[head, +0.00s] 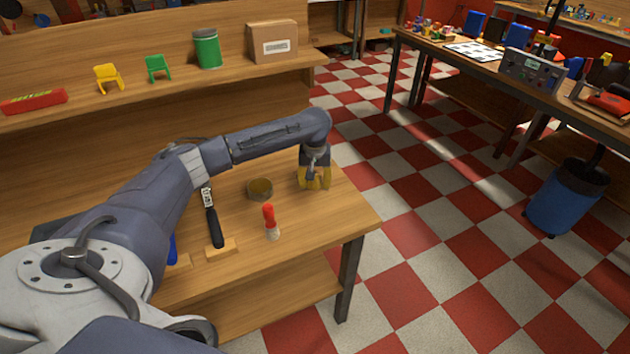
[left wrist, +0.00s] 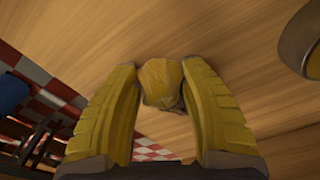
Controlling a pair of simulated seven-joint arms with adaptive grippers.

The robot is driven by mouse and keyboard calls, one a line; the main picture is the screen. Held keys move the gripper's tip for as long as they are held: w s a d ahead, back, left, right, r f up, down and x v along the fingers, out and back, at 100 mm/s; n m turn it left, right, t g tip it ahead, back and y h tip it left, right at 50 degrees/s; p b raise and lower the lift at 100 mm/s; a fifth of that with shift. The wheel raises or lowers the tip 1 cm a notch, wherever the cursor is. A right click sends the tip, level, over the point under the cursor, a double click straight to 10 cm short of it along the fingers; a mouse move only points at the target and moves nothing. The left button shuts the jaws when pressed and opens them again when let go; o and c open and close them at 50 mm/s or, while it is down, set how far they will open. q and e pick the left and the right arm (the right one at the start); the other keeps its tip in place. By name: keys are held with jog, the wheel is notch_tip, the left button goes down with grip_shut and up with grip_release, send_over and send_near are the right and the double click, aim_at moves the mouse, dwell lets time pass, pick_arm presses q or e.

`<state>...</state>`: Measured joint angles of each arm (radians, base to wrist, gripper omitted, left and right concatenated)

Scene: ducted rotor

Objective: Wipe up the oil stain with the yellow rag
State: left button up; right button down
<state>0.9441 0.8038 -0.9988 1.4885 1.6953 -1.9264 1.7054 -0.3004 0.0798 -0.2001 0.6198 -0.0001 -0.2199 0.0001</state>
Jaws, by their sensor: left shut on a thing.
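My left gripper (head: 314,181) is over the right end of the wooden workbench in the head view, pointing down. In the left wrist view its yellow fingers (left wrist: 160,85) are shut on the yellow rag (left wrist: 161,80), a crumpled bundle between the fingertips. The rag is close to the bench top; I cannot tell whether it touches the wood. In the head view the rag cannot be told apart from the yellow fingers. I see no clear oil stain in either view; the gripper may hide it. My right gripper is not in view.
A round open tin (head: 260,190) stands left of the gripper. Nearer are a red-and-white bottle (head: 270,222) and a black-handled tool (head: 213,222). A shelf (head: 170,93) at the back holds a green can (head: 207,49) and a cardboard box (head: 272,42). The bench's right edge is close.

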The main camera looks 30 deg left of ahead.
pick_arm(q)
jog(key=shift+f, duration=0.1)
jog(key=shift+w+a, duration=0.95)
jog(key=shift+a, duration=0.55)
jog(key=shift+w+a, duration=0.95)
jog(key=shift+a, duration=0.6)
jog(key=shift+w+a, duration=0.95)
jog(key=shift+a, duration=0.55)
jog(key=shift+d+f, duration=0.1)
jog(key=shift+f, duration=0.05)
jog(key=shift+s+d, duration=0.15)
jog(key=shift+d, duration=0.05)
jog(key=shift+s+d+r, duration=0.1)
jog(key=shift+s+d, duration=0.5)
jog(key=shift+d, duration=0.3)
jog(key=shift+s+d+r, duration=0.1)
jog(key=shift+s+d, duration=0.45)
jog(key=shift+d, duration=0.4)
jog(key=shift+s+d, duration=0.6)
jog(key=shift+d, duration=0.3)
jog(key=shift+s+d+f, duration=0.1)
jog(key=shift+s+d, duration=0.4)
jog(key=shift+d, duration=0.25)
jog(key=shift+s+d, duration=0.45)
jog(key=shift+d, duration=0.3)
jog(key=shift+w+a, duration=0.5)
jog(key=shift+a, duration=0.3)
jog(key=shift+w+a, duration=0.5)
jog(key=shift+a, duration=0.3)
